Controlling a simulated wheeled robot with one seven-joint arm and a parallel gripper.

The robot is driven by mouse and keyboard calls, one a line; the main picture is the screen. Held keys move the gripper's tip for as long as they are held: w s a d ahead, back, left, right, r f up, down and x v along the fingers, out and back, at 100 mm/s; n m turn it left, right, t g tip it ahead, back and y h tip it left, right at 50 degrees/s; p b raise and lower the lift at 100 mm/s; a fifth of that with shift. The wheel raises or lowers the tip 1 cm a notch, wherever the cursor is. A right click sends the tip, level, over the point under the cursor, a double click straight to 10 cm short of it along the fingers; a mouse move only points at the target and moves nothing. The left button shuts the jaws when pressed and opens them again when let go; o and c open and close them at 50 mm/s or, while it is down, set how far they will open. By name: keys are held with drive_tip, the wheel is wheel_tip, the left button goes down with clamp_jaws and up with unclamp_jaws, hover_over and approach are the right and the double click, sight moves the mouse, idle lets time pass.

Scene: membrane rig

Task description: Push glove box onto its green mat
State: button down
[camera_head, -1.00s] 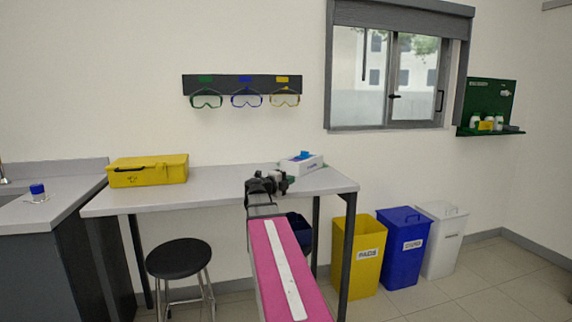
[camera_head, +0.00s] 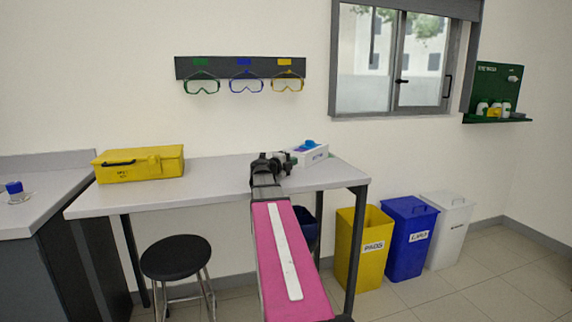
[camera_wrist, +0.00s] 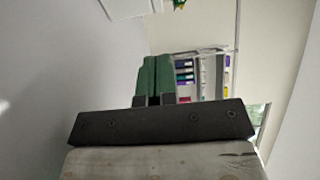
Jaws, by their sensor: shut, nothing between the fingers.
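The glove box (camera_head: 311,155) is a white box with blue on top, near the right end of the grey table. A white shape (camera_wrist: 128,8) at the top edge there may be the box.
A yellow case (camera_head: 140,165) sits on the table's left part, with bare tabletop (camera_head: 215,175) between. A black stool (camera_head: 176,258) stands in front. Yellow (camera_head: 362,248), blue (camera_head: 408,238) and white (camera_head: 449,230) bins stand right of the table.

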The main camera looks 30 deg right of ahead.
sight(303, 155)
drive_tip(key=w+d, duration=0.2)
drive_tip(key=d, duration=0.1)
drive_tip(key=w+d, duration=0.1)
drive_tip(key=d, duration=0.1)
drive_tip(key=shift+w+d, duration=0.45)
drive_tip(key=shift+w, duration=0.2)
drive_tip(key=w+d, duration=0.1)
drive_tip(key=w, duration=0.1)
drive_tip(key=w+d, duration=0.2)
drive_tip(key=w, duration=0.1)
drive_tip(key=w+d, duration=0.1)
drive_tip(key=w, duration=0.2)
drive_tip(key=shift+d, duration=0.4)
drive_tip(key=shift+s, duration=0.1)
